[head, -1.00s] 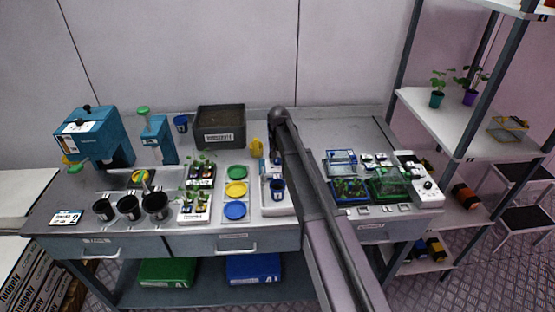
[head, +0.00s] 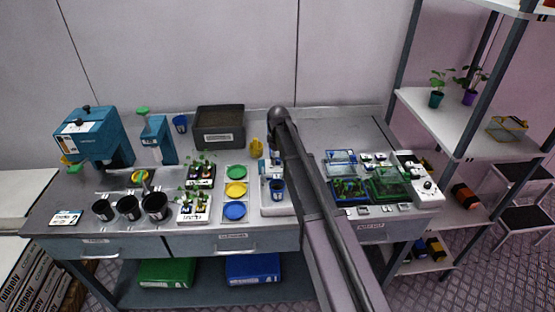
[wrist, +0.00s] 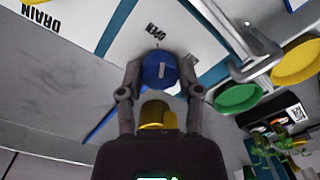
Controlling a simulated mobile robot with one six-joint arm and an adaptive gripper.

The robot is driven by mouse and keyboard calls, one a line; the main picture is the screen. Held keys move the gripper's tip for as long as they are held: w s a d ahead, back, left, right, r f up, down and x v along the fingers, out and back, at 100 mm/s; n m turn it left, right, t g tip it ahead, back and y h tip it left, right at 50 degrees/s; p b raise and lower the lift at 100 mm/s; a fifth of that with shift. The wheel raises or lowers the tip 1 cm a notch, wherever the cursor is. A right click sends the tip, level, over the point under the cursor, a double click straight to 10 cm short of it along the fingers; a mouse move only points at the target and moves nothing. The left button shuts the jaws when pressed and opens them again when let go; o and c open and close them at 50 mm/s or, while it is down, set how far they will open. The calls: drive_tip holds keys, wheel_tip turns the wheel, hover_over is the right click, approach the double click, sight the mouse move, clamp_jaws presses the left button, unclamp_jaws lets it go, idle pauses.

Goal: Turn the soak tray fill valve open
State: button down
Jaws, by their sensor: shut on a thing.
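A round blue knob (wrist: 158,74) with a pale mark on its face is in the upper middle of the wrist view. I take it for the fill valve. My gripper (wrist: 160,66) has one finger on each side of it and is shut on it. The word OPEN is printed on the pale panel (wrist: 185,32) just beyond the knob, and DRAIN shows at the upper left. A yellow part (wrist: 155,116) lies between the knob and my palm.
A yellow upright piece (head: 256,147) stands close to the arm's end. A dark bin (head: 220,140) is behind, and clear-covered trays (head: 390,183) are to the right.

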drive_tip(key=shift+n, duration=1.2)
drive_tip(key=shift+c, duration=1.3)
unclamp_jaws()
drive_tip(key=shift+m, duration=0.3)
